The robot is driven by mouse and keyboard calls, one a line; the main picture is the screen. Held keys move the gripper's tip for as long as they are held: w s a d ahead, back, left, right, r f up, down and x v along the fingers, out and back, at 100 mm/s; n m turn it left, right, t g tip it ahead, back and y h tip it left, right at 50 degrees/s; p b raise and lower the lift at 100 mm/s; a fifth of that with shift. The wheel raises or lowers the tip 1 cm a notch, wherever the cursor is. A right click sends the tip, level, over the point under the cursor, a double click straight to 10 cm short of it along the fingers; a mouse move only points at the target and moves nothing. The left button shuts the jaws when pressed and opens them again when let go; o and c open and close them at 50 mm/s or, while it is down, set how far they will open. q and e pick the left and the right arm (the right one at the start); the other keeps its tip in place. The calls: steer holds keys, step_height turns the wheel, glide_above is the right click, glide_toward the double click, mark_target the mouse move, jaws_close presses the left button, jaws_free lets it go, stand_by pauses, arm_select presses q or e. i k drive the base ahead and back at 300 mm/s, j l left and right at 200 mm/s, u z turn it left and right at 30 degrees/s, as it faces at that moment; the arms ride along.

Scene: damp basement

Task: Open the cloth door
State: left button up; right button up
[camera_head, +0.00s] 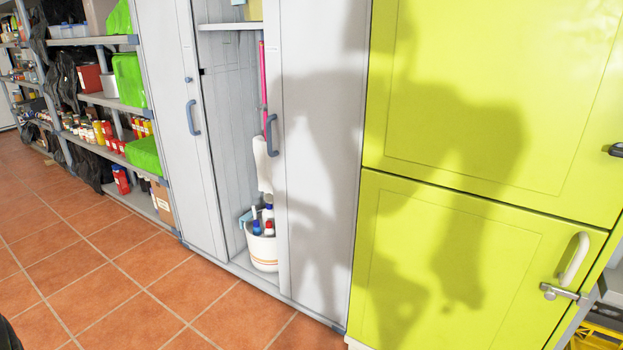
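A grey cabinet stands in the middle, with a left door (172,95) and a right door (322,130). Each has a blue-grey handle, the left handle (193,117) and the right handle (271,135). A gap between the doors shows the inside. To the right is a yellow-green cabinet with an upper door (490,90) and a lower door (460,255), both shut. The lower door has a white handle (574,260) and a metal latch (560,292). No door is marked as the cloth door, so I cannot tell which it is. Neither gripper is in view.
Inside the grey cabinet are a white bucket (262,250) with bottles and a pink pole (262,85). Shelves (105,100) with bins and cans line the left. A cardboard box (162,203) sits low there. The tiled floor (110,270) is clear at front left.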

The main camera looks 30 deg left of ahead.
mark_target(314, 49)
steer(key=u, duration=0.5)
steer(key=i+j+u, duration=0.25)
steer(key=j+u, duration=0.2)
steer(key=i+j+u, duration=0.25)
steer(key=u, duration=0.2)
steer(key=i, duration=0.05)
